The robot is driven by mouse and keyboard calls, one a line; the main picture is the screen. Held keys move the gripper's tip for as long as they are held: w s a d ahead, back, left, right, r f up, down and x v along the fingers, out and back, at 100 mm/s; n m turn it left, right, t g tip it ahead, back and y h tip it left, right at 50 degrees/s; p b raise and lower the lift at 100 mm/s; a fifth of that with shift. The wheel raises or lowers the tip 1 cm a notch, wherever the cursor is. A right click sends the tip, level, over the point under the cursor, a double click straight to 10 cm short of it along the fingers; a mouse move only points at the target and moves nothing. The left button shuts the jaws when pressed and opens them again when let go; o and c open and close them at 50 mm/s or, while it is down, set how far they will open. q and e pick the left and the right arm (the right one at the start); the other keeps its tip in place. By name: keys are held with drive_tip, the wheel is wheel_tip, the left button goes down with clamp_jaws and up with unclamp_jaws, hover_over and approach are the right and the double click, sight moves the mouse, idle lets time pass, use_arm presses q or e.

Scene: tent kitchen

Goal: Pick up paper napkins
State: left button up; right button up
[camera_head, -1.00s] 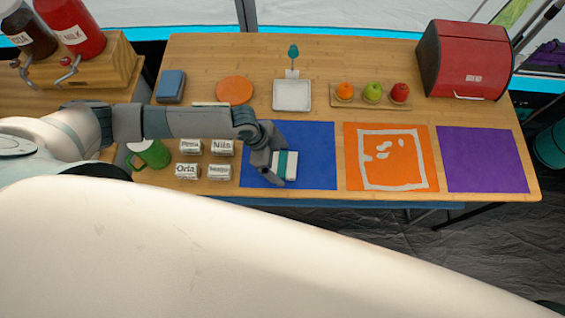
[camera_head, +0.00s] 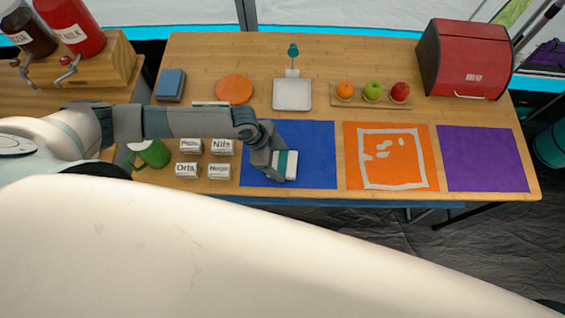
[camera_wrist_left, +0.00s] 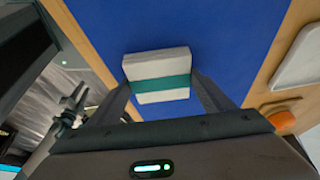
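The paper napkins (camera_head: 291,166) are a white pack with a teal band, lying on the blue mat (camera_head: 315,150). The pack also shows in the left wrist view (camera_wrist_left: 160,66). My left gripper (camera_head: 275,168) is down at the pack in the head view, its fingers partly covering the pack's left side. In the wrist view my left gripper (camera_wrist_left: 161,80) is spread wide, with one finger on either side of the pack and the fingertips close to its edges. Any contact is hard to make out. My right gripper is not in view.
Several white name blocks (camera_head: 219,172) and a green mug (camera_head: 153,153) stand left of the mat. An orange mat (camera_head: 428,160) and a purple mat (camera_head: 485,160) lie right. Behind are a white tray (camera_head: 292,95), a fruit board (camera_head: 357,101) and a red bread box (camera_head: 465,60).

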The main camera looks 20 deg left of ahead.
sight(287, 163)
use_arm(q)
drive_tip(key=c, duration=0.5)
drive_tip(key=shift+r, duration=0.65)
wheel_tip(287, 163, up, 3)
drive_tip(key=shift+r+b, duration=0.1)
drive_tip(key=shift+b, duration=0.9)
drive_tip(key=shift+w+d+r+b, duration=0.3)
drive_tip(key=shift+d+r+b, duration=0.35)
drive_tip(key=shift+d+r, duration=0.9)
drive_tip(key=shift+w+d+r+b, duration=0.35)
drive_tip(key=shift+d+r+b, duration=0.35)
drive_tip(key=shift+d, duration=1.6)
drive_tip(key=shift+w+d+r+b, duration=0.3)
drive_tip(key=shift+d+r+b, duration=0.25)
drive_tip(key=shift+d+r, duration=1.05)
drive_tip(key=shift+d+f, duration=0.3)
drive_tip(key=shift+f, duration=0.1)
